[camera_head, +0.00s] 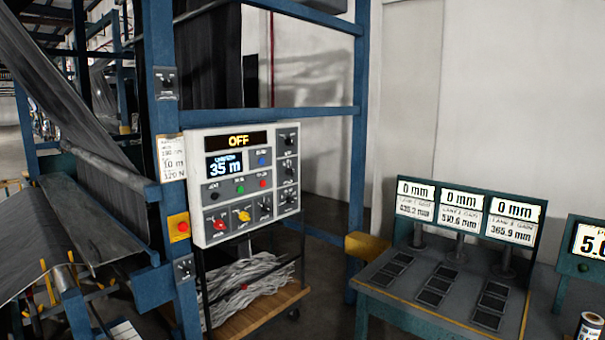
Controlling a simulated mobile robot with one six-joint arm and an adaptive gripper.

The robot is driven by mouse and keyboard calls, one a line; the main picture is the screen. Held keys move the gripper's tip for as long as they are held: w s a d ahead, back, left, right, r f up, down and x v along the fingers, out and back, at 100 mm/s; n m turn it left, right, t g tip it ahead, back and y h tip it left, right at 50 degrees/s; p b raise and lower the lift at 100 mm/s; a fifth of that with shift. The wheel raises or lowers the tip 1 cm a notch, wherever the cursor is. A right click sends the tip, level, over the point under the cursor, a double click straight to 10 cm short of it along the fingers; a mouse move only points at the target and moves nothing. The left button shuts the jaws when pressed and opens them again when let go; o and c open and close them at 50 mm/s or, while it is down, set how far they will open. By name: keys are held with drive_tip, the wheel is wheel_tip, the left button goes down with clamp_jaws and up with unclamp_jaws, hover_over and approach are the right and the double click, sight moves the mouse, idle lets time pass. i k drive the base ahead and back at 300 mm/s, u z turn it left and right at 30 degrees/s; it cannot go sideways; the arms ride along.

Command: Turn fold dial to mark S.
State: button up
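A white control panel (200,182) is fixed to a blue frame in the middle left. Its upper display (238,141) reads OFF and a blue screen (224,165) reads 35 m. A column of small dark dials (288,170) runs down its right side. Red, yellow and dark knobs sit along its bottom row. Two more small dark dials are on the blue post, an upper one (167,83) and a lower one (184,268). The labels are too small to read, so I cannot tell which is the fold dial or where mark S lies. My gripper is not in view.
A red button on a yellow box (179,227) is on the post. Grey fabric (55,90) hangs at the left. A wooden cart (250,312) with pale strips stands below the panel. A bench (400,300) with three 0 mm displays stands at the right.

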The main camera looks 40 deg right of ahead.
sight(289, 171)
drive_tip(key=z, duration=1)
drive_tip(key=k, duration=0.65)
drive_tip(key=z, duration=0.1)
drive_tip(key=i, duration=0.6)
drive_tip(key=z, duration=0.6)
drive_tip(key=i, duration=0.85)
drive_tip(key=z, duration=0.2)
